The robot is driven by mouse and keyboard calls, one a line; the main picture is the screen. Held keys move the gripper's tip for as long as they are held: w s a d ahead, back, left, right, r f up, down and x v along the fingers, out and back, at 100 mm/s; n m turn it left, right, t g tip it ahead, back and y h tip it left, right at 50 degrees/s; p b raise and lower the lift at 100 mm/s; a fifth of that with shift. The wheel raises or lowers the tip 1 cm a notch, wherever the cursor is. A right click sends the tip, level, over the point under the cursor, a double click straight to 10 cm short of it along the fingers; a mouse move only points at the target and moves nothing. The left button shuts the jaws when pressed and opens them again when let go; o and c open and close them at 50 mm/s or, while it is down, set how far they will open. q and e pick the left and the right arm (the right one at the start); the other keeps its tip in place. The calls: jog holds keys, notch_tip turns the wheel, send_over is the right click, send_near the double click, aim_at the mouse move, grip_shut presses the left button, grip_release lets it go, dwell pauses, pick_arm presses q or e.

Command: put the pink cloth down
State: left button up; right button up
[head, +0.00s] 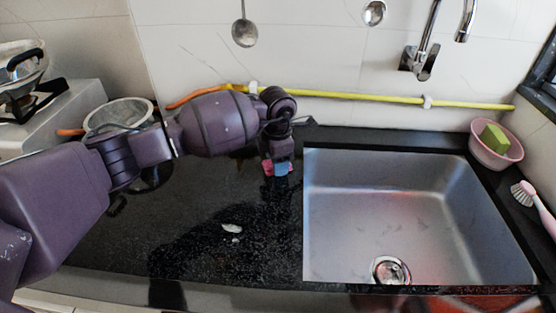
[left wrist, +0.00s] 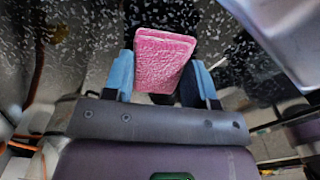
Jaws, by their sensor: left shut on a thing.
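The pink cloth (left wrist: 160,58) is a folded, textured block between the blue-padded fingers of my left gripper (left wrist: 160,78) in the left wrist view. In the head view my left gripper (head: 277,174) points down over the black counter (head: 205,215), just left of the sink's back left corner. Only a small bit of pink shows there beside the blue fingertips. I cannot tell whether the cloth touches the counter. My right gripper is not in view.
The steel sink (head: 385,190) lies to the right. A pink bowl with a green sponge (head: 493,136) and a pink brush (head: 532,200) are at its right edge. A strainer (head: 118,114) stands at the back left. A small white piece (head: 231,228) lies on the counter.

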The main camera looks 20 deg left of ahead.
pick_arm(q)
jog(key=shift+r, duration=0.2)
jog(key=shift+f, duration=0.25)
jog(key=o, duration=1)
jog(key=shift+c, duration=0.2)
jog(key=shift+r, duration=0.55)
notch_tip(320, 180, up, 11)
jog(key=p, duration=0.2)
jog(key=shift+r, duration=0.15)
